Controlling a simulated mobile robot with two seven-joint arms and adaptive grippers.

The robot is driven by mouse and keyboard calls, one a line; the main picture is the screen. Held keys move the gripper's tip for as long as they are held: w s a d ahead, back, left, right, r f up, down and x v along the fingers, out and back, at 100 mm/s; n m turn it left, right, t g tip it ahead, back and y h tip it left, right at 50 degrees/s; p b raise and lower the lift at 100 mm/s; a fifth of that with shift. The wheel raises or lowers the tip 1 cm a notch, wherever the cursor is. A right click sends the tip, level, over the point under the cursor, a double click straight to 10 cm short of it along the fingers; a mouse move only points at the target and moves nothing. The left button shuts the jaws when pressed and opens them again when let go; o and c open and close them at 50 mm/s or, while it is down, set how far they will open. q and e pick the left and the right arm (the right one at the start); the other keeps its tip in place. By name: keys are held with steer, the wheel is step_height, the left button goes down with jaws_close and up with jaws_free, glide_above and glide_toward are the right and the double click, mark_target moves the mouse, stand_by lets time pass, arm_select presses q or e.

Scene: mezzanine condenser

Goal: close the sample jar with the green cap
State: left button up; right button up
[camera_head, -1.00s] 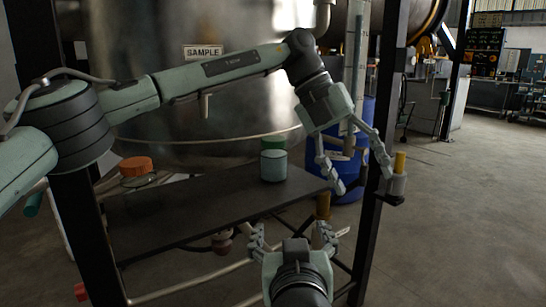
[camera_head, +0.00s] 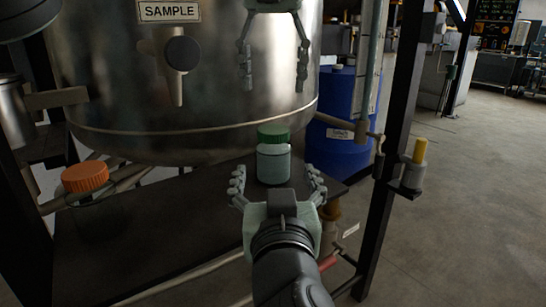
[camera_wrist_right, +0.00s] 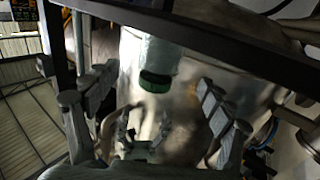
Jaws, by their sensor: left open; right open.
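The sample jar (camera_head: 274,164), clear with pale contents, stands upright on the dark shelf. The green cap (camera_head: 273,134) sits on its top; I cannot tell how tight it is. In the right wrist view the jar (camera_wrist_right: 161,55) appears upside down with the cap (camera_wrist_right: 155,82) below it. My right gripper (camera_head: 277,179) is open, its fingers spread to either side of the jar's lower part in the head view, apparently not touching it. My left gripper (camera_head: 273,85) is open and empty, pointing down above the cap. It also shows in the right wrist view (camera_wrist_right: 140,125).
A jar with an orange cap (camera_head: 86,177) stands on the dark shelf (camera_head: 190,215) at the left. The steel tank (camera_head: 215,90) rises behind the jar. A black post (camera_head: 387,150) and a blue drum (camera_head: 345,110) are at the right. The shelf between the jars is clear.

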mark_target(273, 129)
arm_select(q)
steer(key=shift+s, duration=0.15)
arm_select(e)
steer(key=shift+s, duration=0.15)
steer(key=shift+w+a, duration=0.1)
steer(key=shift+w, duration=3.9)
steer(key=shift+c, duration=0.6)
jaws_close()
arm_select(q)
steer(key=m, duration=0.4)
steer(key=shift+m, duration=0.3)
steer(key=shift+f, duration=0.1)
steer(key=shift+f, duration=3.9)
steer(key=shift+c, duration=0.4)
